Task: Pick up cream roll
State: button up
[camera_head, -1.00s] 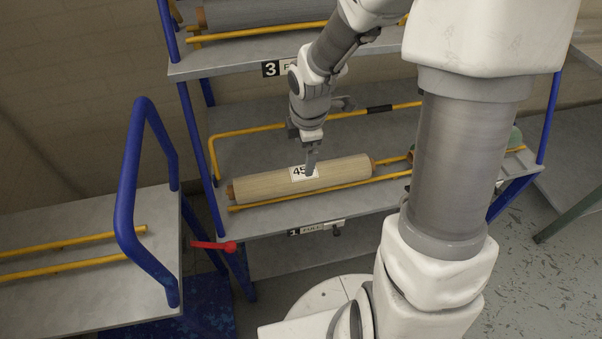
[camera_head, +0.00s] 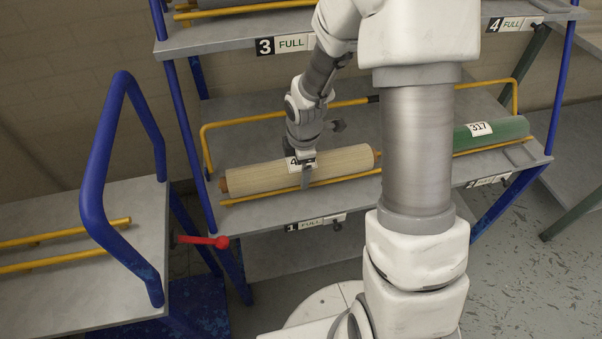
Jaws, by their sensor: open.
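The cream roll (camera_head: 345,160) lies lengthwise on the lower rack shelf, in the place labelled 1 FULL, between yellow rails. It has brown ends and a white label, partly hidden by my gripper. The jaws are open. The far finger is hidden, so I cannot tell whether the fingers straddle the roll or touch it.
A green roll (camera_head: 490,134) labelled 317 lies to the right on the same shelf. The upper shelf (camera_head: 220,42) is above. A trolley (camera_head: 80,215) with a blue handle (camera_head: 95,165) stands at left. A red lever (camera_head: 205,241) sticks out by the rack's left post.

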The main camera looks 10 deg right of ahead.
grip_shut()
jog(key=shift+w+r, duration=0.1)
dwell(0.4)
jog(key=shift+r+p, duration=0.4)
jog(key=shift+r, duration=0.1)
notch_tip(320, 180, up, 4)
jog(key=shift+f+p, duration=0.15)
jog(key=shift+p, duration=0.85)
jog(key=w+d+r+p, duration=0.2)
jog(key=d+r+p, duration=0.2)
jog(key=d, duration=0.7)
notch_tip(320, 180, up, 2)
jog(key=shift+w+d+r+p, duration=0.1)
jog(key=shift+w+d+p, duration=0.1)
jog(key=shift+p, duration=0.1)
